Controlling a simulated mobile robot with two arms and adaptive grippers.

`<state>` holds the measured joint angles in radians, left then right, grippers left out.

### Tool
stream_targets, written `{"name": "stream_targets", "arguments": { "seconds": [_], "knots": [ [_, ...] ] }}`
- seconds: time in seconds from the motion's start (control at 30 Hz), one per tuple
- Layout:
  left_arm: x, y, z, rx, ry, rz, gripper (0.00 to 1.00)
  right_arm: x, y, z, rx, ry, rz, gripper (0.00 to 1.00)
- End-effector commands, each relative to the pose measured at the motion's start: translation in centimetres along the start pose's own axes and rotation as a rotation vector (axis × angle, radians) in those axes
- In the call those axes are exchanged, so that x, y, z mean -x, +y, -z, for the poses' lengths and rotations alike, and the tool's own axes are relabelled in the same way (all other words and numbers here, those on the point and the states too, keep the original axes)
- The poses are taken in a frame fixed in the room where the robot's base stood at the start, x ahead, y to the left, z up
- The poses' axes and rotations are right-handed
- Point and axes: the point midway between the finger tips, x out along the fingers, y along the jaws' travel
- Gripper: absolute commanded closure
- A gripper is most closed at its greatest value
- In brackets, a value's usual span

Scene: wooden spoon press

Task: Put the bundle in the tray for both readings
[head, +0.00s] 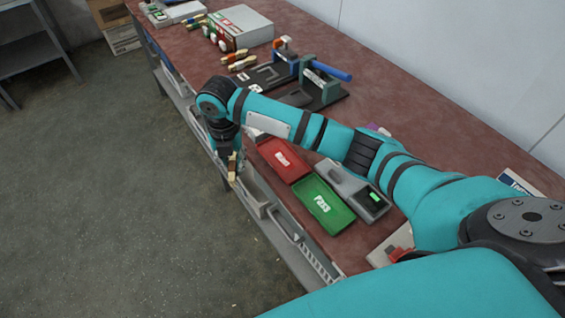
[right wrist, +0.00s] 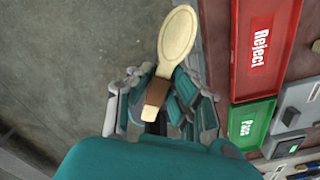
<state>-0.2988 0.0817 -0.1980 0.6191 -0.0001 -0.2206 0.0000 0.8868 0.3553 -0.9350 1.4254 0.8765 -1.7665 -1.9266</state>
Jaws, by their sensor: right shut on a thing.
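My right gripper (head: 229,157) hangs past the table's left edge, above the floor side. It is shut on a pale wooden spoon bundle (right wrist: 177,38) with a brown band, and the rounded spoon end sticks out beyond the fingers in the right wrist view. In the head view only a small part of the bundle (head: 232,169) shows. The red Reject tray (head: 272,148) lies on the table right of the gripper, with the green Pass tray (head: 334,222) nearer me. Both also show in the right wrist view, red (right wrist: 240,75) and green (right wrist: 238,138). My left gripper is out of view.
A grey device with a lit green display (head: 374,197) stands right of the green tray. Farther back are a press with a blue handle (head: 331,70), a white control box (head: 243,26) and several small bundles (head: 240,63). A shelf rail (head: 285,222) runs below the table edge.

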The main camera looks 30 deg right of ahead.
Motion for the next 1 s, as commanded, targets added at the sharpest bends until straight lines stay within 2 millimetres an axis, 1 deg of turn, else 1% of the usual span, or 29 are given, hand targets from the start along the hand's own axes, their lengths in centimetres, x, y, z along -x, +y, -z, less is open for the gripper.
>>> {"name": "stream_targets", "arguments": {
  "seconds": [0.03,0.1,0.2,0.33,0.43,0.47,0.57,0.8,0.9,1.0],
  "knots": [
    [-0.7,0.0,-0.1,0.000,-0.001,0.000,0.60,0.1,0.6,-0.8,0.101,-0.003,-0.001,1.00],
    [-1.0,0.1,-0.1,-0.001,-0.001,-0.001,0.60,0.4,1.3,-1.5,0.238,-0.002,-0.001,1.00],
    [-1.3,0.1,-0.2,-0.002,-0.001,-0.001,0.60,0.9,1.9,-2.4,0.392,-0.002,-0.001,1.00],
    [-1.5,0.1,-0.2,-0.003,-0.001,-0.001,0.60,1.3,2.4,-3.0,0.516,-0.001,-0.001,1.00],
    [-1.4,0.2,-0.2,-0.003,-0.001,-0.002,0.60,1.5,2.0,-3.3,0.557,0.001,0.000,1.00],
    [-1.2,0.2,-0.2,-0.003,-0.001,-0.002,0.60,1.5,1.6,-3.4,0.561,0.001,0.001,1.00],
    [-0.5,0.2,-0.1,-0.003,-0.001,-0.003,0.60,1.5,-0.5,-3.6,0.565,0.002,0.002,1.00],
    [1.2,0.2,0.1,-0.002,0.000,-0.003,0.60,0.9,-7.0,-4.3,0.562,0.003,0.003,1.00],
    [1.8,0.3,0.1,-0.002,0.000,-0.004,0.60,0.6,-9.3,-4.6,0.562,0.002,0.002,1.00],
    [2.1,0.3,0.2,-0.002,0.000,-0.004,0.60,0.4,-10.9,-4.8,0.564,0.002,0.002,1.00]
  ]
}}
